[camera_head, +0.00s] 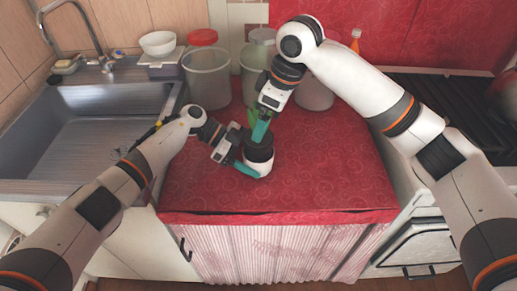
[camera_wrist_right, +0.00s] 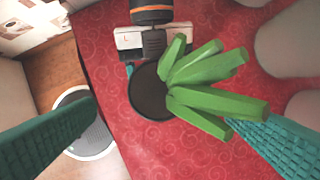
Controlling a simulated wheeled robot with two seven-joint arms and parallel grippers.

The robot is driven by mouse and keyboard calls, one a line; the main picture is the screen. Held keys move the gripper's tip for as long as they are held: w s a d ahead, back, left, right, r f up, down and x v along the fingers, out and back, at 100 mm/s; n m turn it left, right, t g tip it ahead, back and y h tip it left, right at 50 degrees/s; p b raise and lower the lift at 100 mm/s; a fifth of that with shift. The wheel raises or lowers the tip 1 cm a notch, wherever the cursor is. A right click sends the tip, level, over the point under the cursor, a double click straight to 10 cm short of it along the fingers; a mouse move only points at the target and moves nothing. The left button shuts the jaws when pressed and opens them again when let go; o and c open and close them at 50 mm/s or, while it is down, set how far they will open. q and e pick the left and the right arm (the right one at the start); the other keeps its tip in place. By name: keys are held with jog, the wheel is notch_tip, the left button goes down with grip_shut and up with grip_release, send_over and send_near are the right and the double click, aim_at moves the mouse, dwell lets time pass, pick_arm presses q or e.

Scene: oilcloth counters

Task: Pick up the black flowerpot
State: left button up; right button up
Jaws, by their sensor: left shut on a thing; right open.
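The black flowerpot (camera_head: 261,153) stands on the red cloth counter near its middle, and a pale lower part shows under its dark rim. It also shows in the right wrist view (camera_wrist_right: 147,92), with a plant of thick green leaves (camera_wrist_right: 205,85) in it. My left gripper (camera_head: 250,161) is shut on the flowerpot from its left side, with a teal finger low against it. My right gripper (camera_head: 261,131) is open above the pot. In the right wrist view its teal fingers are wide apart, one far left, the other by the leaf tips at right.
Clear canisters (camera_head: 207,80) stand at the back of the red counter (camera_head: 330,180). A metal sink (camera_head: 70,135) lies left, with a white bowl (camera_head: 158,43) behind it. A dark stove top (camera_head: 455,95) is at right. The counter's front right is clear.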

jog(key=x, duration=0.9)
jog(key=shift+s, duration=0.1)
jog(key=shift+c, duration=0.5)
jog(key=shift+r, duration=0.1)
jog(key=c, duration=1.1)
notch_tip(320, 180, up, 10)
jog(key=shift+r, duration=0.1)
pick_arm(q)
jog(key=o, duration=0.8)
jog(key=shift+o, duration=0.2)
